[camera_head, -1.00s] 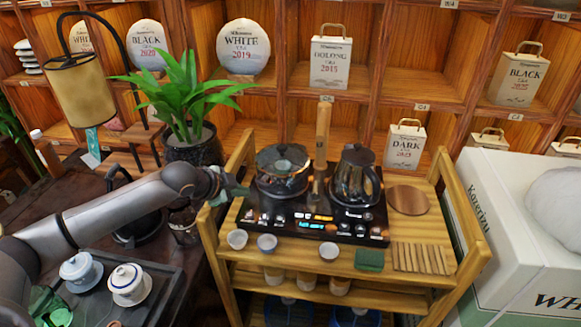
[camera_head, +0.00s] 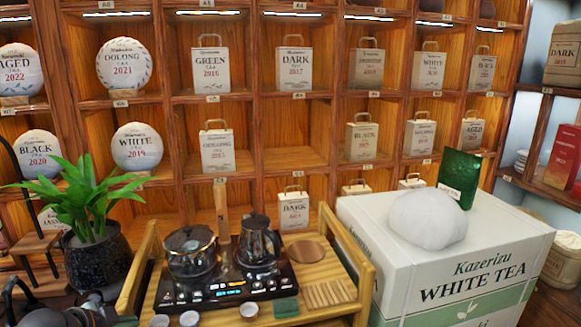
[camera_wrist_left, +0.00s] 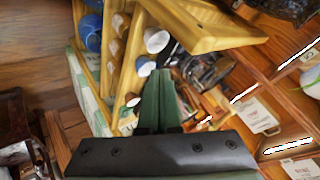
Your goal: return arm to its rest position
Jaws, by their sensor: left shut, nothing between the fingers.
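My left gripper (camera_head: 125,320) shows only in part at the bottom left edge of the head view, beside the left side of the wooden tea cart (camera_head: 135,283). In the left wrist view its two green fingers (camera_wrist_left: 160,88) are pressed together with nothing between them. The cart's yellow wood frame (camera_wrist_left: 215,30) lies beyond the fingers in that view. My right gripper is in neither view.
A potted plant (camera_head: 95,255) stands just behind my left gripper. The cart carries a black hob (camera_head: 225,290) with a glass pot (camera_head: 188,252), a kettle (camera_head: 258,240) and small cups (camera_head: 190,318). A large white tea box (camera_head: 450,275) stands right of the cart.

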